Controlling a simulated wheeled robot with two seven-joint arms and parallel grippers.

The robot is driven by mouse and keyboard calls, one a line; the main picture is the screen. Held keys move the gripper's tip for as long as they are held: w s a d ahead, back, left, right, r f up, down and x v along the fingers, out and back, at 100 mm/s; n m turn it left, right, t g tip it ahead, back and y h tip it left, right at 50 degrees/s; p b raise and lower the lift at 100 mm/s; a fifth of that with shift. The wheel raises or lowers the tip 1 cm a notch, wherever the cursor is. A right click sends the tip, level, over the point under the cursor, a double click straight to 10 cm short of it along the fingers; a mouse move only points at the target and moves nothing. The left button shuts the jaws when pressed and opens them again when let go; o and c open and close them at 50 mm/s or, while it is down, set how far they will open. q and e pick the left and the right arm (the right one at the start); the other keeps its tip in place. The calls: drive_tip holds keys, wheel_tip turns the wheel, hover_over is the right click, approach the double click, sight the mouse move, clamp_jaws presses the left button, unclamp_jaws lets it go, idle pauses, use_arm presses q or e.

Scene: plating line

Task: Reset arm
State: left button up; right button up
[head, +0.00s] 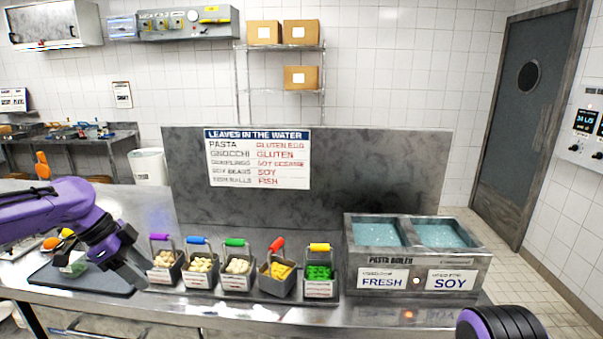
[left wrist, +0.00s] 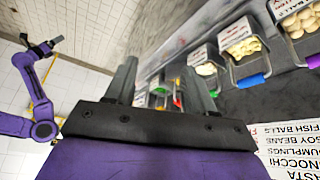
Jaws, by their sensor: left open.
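My left arm comes in from the left in the head view. Its gripper (head: 132,274) is open and points down beside the purple-handled basket (head: 164,268), above the counter near the dark board. I cannot tell whether it touches the basket. In the left wrist view the fingers of the left gripper (left wrist: 163,86) stand apart with nothing visibly held between them. My right arm shows only as a black and purple part at the bottom right of the head view. In the left wrist view the right gripper (left wrist: 42,48) is small at the left; its jaws are unclear.
Baskets with blue (head: 201,271), green (head: 237,270), red (head: 277,276) and yellow (head: 319,276) handles stand in a row. The pasta boiler (head: 417,262) is to their right. A dark board (head: 80,281) with food lies left. A sign panel (head: 370,180) rises behind.

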use_arm(q)
drive_tip(key=w+d+f+n+t, duration=0.5)
drive_tip(key=f+n, duration=0.2)
drive_tip(key=n, duration=0.2)
drive_tip(key=s+f+n+t+y+b, duration=0.3)
drive_tip(key=f+n, duration=0.6)
drive_tip(key=f, duration=0.7)
drive_tip(key=s+f+n+g+y+b, duration=0.1)
drive_tip(key=s+f+g+y, duration=0.1)
drive_tip(key=s+f, duration=0.5)
drive_tip(key=s+f+n+g+y+b, duration=0.1)
drive_tip(key=s+f, duration=0.7)
drive_tip(key=s, duration=0.9)
drive_tip(key=s+a+f+g+y+b, duration=0.1)
drive_tip(key=s+f+g+y+b, duration=0.1)
drive_tip(key=s+f, duration=0.5)
drive_tip(key=s+g, duration=0.1)
drive_tip(key=s, duration=0.4)
drive_tip(key=shift+s+f+n+y+b, duration=0.3)
drive_tip(key=shift+s+f+n, duration=0.05)
drive_tip(key=shift+s+n, duration=0.05)
drive_tip(key=shift+a, duration=0.1)
